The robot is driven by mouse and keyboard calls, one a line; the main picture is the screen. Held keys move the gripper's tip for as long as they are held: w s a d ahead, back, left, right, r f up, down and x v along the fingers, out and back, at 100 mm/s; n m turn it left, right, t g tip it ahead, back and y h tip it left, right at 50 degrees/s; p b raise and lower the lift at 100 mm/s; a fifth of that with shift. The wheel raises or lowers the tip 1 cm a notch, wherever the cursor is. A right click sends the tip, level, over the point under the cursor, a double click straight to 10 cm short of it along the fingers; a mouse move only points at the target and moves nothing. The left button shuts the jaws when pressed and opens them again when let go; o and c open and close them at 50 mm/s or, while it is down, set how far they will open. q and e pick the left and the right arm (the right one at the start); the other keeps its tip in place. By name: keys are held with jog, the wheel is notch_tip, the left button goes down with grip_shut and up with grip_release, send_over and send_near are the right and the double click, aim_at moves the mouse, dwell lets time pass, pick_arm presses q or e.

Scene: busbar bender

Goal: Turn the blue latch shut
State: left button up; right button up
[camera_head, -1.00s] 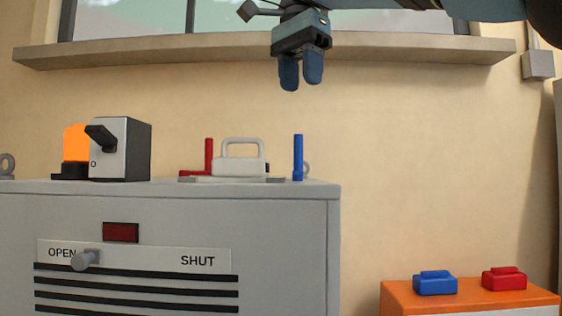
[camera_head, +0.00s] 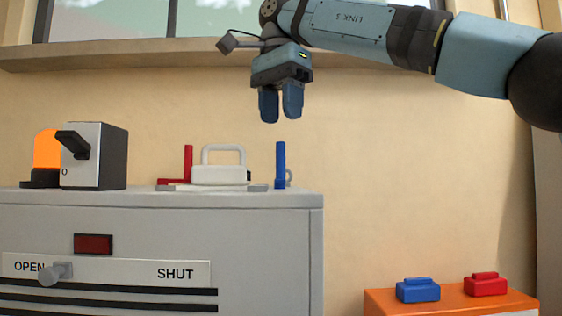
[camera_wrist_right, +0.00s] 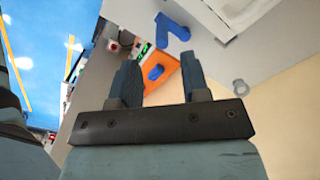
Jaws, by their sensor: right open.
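The blue latch (camera_head: 280,165) stands upright at the right end of the grey cabinet's top, beside a white lid with a handle (camera_head: 220,173). In the right wrist view the latch (camera_wrist_right: 172,27) shows as a blue L-shape beyond the fingertips. A red latch (camera_head: 188,165) stands left of the white lid. My right gripper (camera_head: 280,106) points down above the blue latch, apart from it. Its two fingers are parted with nothing between them; they also show in the right wrist view (camera_wrist_right: 161,68). My left gripper is not in view.
The grey cabinet (camera_head: 270,240) has an OPEN/SHUT slider knob (camera_head: 56,273) at OPEN. A black-handled switch box (camera_head: 95,157) and an orange lamp (camera_head: 47,150) stand on its left. An orange stand (camera_head: 380,302) holds blue and red blocks at lower right. A window sill runs behind.

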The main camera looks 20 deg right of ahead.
aim_at(281, 179)
notch_tip(281, 179, down, 9)
jog(key=shift+w+r, duration=0.1)
jog(key=shift+w, duration=0.05)
dwell(0.4)
grip_shut()
